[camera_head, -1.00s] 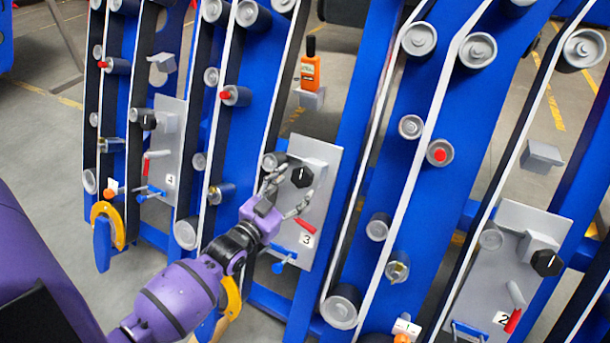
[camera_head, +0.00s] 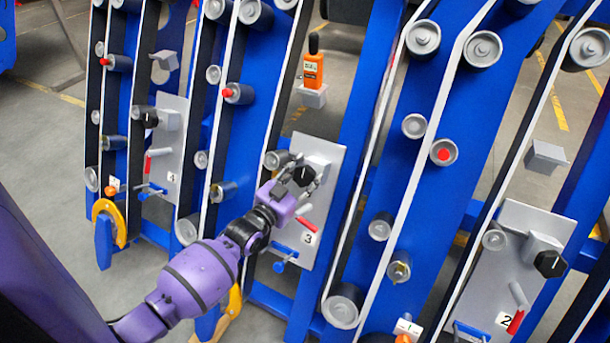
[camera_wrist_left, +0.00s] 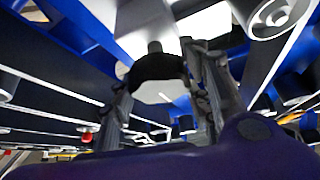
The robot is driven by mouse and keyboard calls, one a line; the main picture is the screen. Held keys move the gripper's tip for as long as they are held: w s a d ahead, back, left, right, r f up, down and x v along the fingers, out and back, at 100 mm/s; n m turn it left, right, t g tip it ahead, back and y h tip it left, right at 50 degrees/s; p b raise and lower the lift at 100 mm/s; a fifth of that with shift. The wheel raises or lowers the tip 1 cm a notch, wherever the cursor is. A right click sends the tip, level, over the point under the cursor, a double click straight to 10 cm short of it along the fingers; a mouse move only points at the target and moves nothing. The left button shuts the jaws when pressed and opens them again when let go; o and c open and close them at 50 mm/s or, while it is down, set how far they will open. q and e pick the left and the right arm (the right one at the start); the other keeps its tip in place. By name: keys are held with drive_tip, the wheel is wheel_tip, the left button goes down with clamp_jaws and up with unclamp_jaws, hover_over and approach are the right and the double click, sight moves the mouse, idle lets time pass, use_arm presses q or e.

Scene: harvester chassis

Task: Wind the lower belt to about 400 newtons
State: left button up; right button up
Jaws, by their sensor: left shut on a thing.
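My left gripper (camera_head: 299,180) is at the black knob (camera_head: 304,174) on the grey panel marked 3 (camera_head: 327,160). Its fingers lie on both sides of the knob and are shut on it. In the left wrist view the black knob (camera_wrist_left: 157,68) shows between the two fingers (camera_wrist_left: 160,95). A red-handled lever (camera_head: 306,224) and a blue handle (camera_head: 286,252) sit lower on the same panel. An orange meter (camera_head: 313,70) stands on a grey bracket above the panel; its reading is too small to tell. My right gripper is not in view.
Panel 2 (camera_head: 487,280), with its own black knob (camera_head: 550,263), is at the right. Panel 4 (camera_head: 172,130) is farther left. Blue frames with rollers and white-edged belts (camera_head: 435,130) stand close on both sides of panel 3.

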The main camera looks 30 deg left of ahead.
use_arm(q)
drive_tip(key=shift+d+m+h, duration=0.15)
drive_tip(key=shift+m+h, duration=0.15)
drive_tip(key=shift+m, duration=0.2)
drive_tip(key=shift+m+g+h, duration=0.3)
drive_tip(key=shift+m+h, duration=0.2)
drive_tip(key=shift+m, duration=0.3)
drive_tip(key=shift+m+h+p, duration=0.3)
drive_tip(key=shift+m+h, duration=0.3)
drive_tip(key=shift+m, duration=0.4)
drive_tip(key=m+g+h, duration=0.1)
drive_tip(key=m, duration=0.1)
drive_tip(key=m+g+h+p, duration=0.1)
drive_tip(key=m, duration=0.2)
drive_tip(key=shift+s+g, duration=0.1)
drive_tip(key=shift+g, duration=0.2)
drive_tip(key=m+g+p, duration=0.1)
drive_tip(key=m, duration=0.2)
drive_tip(key=shift+f+h, duration=0.2)
drive_tip(key=shift+h, duration=0.1)
drive_tip(key=shift+s+f+m+g+p, duration=0.1)
drive_tip(key=shift+m+g+p, duration=0.35)
drive_tip(key=shift+m, duration=0.15)
drive_tip(key=shift+d, duration=0.1)
drive_tip(key=shift+s+f, duration=0.1)
